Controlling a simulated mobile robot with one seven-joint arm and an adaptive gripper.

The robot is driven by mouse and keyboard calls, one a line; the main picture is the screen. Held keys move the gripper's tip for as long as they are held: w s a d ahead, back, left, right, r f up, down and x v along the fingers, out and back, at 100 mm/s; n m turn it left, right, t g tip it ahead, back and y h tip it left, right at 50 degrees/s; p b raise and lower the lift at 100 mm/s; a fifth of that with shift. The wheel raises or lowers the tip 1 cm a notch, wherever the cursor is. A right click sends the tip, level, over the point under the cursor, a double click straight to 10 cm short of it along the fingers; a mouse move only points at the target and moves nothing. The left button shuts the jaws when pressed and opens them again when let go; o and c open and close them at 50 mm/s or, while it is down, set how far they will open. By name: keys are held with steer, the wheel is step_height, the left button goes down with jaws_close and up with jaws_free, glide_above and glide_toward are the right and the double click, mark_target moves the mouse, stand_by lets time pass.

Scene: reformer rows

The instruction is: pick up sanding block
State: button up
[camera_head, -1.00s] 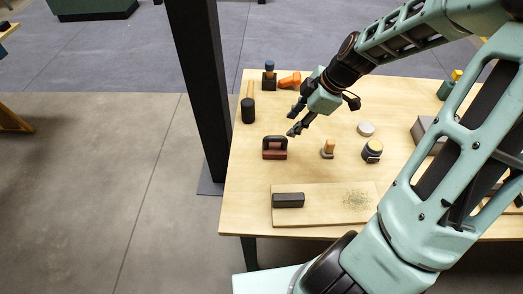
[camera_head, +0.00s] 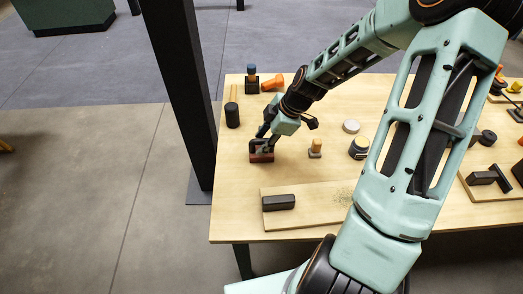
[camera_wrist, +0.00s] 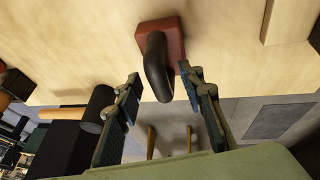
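The sanding block appears to be the red-brown block (camera_head: 262,158) with a black arched handle, on the left part of the wooden table. In the wrist view this block (camera_wrist: 173,36) sits on the tabletop, its black handle (camera_wrist: 156,68) rising toward the camera. My gripper (camera_head: 265,137) is just above it in the head view and partly covers the handle. In the wrist view the two fingers of my gripper (camera_wrist: 160,75) are apart, one on each side of the handle's near end. Gaps show between fingers and handle; I see no contact.
A dark block (camera_head: 279,202) lies on a wooden board (camera_head: 308,212) in front. A small wooden-handled tool (camera_head: 315,149), a round tin (camera_head: 359,148) and a white disc (camera_head: 351,126) stand to the right. A mallet (camera_head: 232,114) lies behind left. A dark post (camera_head: 183,90) stands beside the table.

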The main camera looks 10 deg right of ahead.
steer(key=shift+w+a+f, duration=0.1)
steer(key=shift+a+f, duration=0.05)
steer(key=shift+f, duration=0.2)
steer(key=shift+c, duration=0.2)
jaws_close()
steer(key=shift+r, duration=0.15)
